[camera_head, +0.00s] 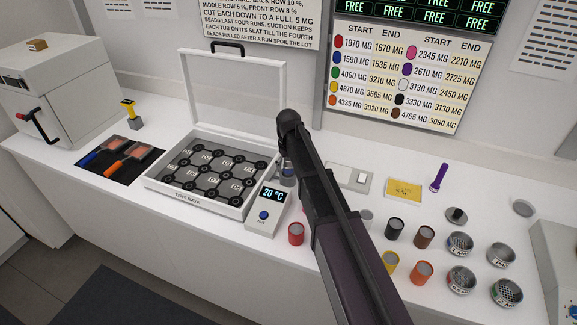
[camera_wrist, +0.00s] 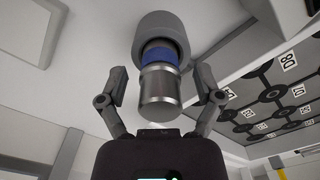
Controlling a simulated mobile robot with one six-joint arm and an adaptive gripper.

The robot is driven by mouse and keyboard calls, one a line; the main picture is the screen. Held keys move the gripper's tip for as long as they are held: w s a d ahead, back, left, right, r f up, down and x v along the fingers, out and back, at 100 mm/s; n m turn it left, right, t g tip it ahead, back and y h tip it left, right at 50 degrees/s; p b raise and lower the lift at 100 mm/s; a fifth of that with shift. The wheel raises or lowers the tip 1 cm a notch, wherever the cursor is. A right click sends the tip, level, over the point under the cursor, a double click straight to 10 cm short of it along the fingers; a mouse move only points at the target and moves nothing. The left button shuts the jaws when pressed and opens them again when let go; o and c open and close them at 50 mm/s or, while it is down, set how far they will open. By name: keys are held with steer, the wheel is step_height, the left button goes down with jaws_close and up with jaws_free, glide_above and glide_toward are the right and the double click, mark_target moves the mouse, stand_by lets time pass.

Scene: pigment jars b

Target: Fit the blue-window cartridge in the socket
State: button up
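The blue-window cartridge (camera_wrist: 158,85) is a silver metal cylinder with a blue band, seen between my gripper's fingers in the wrist view. Its far end meets a wider grey round collar (camera_wrist: 161,22), perhaps the socket; I cannot tell how deep it sits. My gripper (camera_wrist: 162,88) is open, with a finger on each side of the cartridge and a visible gap on both sides. In the head view my arm hides most of the gripper, and a small bluish-grey cylinder (camera_head: 287,172) shows beside it, likely the cartridge.
An open-lidded white case (camera_head: 165,186) with numbered tiles and a 20 °C controller (camera_head: 267,208) stand left of my arm. Several coloured jars, including a red one (camera_head: 296,234), and metal tubs (camera_head: 461,279) stand around and right of it. A purple marker (camera_head: 439,177) stands behind.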

steer(key=shift+r, duration=0.1)
stand_by(0.3)
step_height(320, 180, up, 10)
steer(key=p, duration=1)
stand_by(1.0)
steer(key=s+d+f+m+b, duration=0.2)
steer(key=s+d, duration=0.6)
steer(key=s, duration=0.4)
steer(key=s+d+f+m+b, duration=0.2)
steer(key=s+d, duration=0.6)
steer(key=s, duration=0.4)
steer(key=shift+s+d+f+m+b, duration=0.2)
steer(key=shift+f+m+b, duration=0.1)
steer(key=shift+f+b, duration=0.3)
